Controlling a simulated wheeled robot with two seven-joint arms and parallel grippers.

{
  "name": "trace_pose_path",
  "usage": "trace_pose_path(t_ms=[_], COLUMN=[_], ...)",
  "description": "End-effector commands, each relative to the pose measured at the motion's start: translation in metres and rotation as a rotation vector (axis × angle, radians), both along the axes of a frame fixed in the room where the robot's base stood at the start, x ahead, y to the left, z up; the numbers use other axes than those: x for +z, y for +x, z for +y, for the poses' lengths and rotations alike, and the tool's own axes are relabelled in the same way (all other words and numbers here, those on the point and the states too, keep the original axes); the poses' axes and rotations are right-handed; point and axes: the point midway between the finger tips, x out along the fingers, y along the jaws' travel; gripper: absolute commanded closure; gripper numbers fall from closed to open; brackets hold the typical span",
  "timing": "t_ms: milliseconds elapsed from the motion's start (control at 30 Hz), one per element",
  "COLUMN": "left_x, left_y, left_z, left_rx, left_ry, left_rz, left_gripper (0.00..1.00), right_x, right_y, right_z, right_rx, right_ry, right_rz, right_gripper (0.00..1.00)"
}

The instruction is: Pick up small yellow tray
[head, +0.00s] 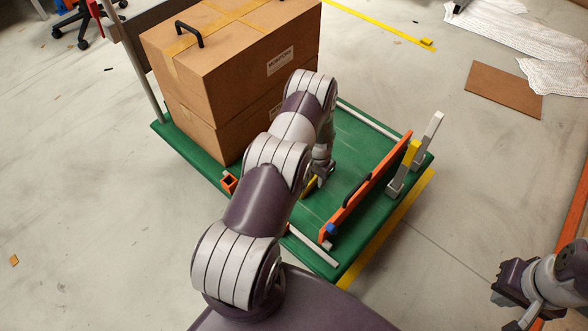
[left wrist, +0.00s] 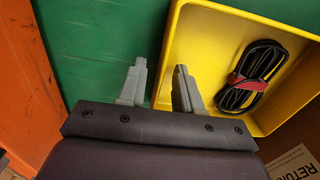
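The small yellow tray (left wrist: 290,20) is at the right of the left wrist view, over the green surface. A bundled black cable (left wrist: 252,78) with a red strap lies in it. My left gripper (left wrist: 160,88) is open at the tray's near left wall, one finger outside the wall and the other on its inner side. I cannot tell whether either finger touches it. In the head view my left gripper (head: 321,175) is low over the green platform, and my arm hides most of the tray; only a yellow sliver (head: 309,187) shows. My right gripper (head: 512,284) is at the lower right edge, its fingers unclear.
Stacked cardboard boxes (head: 225,75) stand on the left of the green platform (head: 345,130). An orange panel (head: 370,185) with a black handle stands close to the right of my left gripper. A white and yellow upright (head: 415,155) is beyond it. Floor around the platform is mostly clear.

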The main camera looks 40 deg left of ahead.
Motion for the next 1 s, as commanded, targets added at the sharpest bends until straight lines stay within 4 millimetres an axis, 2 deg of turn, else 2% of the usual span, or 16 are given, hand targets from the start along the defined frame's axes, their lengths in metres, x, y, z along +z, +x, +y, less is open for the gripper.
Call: trace_pose_path(t_ms=[67,167,200,533,633,800,1000], left_x=[0.001,0.001,0.001,0.006,0.025,0.071,0.103], left_y=[0.0,0.0,0.0,0.001,0.001,0.001,0.002], left_z=[0.0,0.0,0.0,0.0,0.0,0.0,-0.003], left_rx=[0.0,0.0,0.0,0.0,0.0,0.0,0.0], left_ry=[0.0,0.0,0.0,0.0,0.001,0.001,0.001], left_rz=[0.0,0.0,0.0,-0.001,-0.002,-0.003,-0.002], left_gripper=[0.66,0.95,1.0,1.0,1.0,1.0,1.0], right_x=[0.001,0.001,0.001,0.003,0.015,0.036,0.046], right_y=[0.0,0.0,0.0,0.0,0.0,0.0,0.0], right_z=[0.0,0.0,0.0,0.0,0.0,0.0,0.0], right_rx=[0.0,0.0,0.0,0.0,0.0,0.0,0.0], right_ry=[0.0,0.0,0.0,0.0,0.0,0.0,0.0], right_rz=[0.0,0.0,0.0,0.0,0.0,0.0,0.0], right_gripper=[1.0,1.0,1.0,1.0,1.0,1.0,1.0])
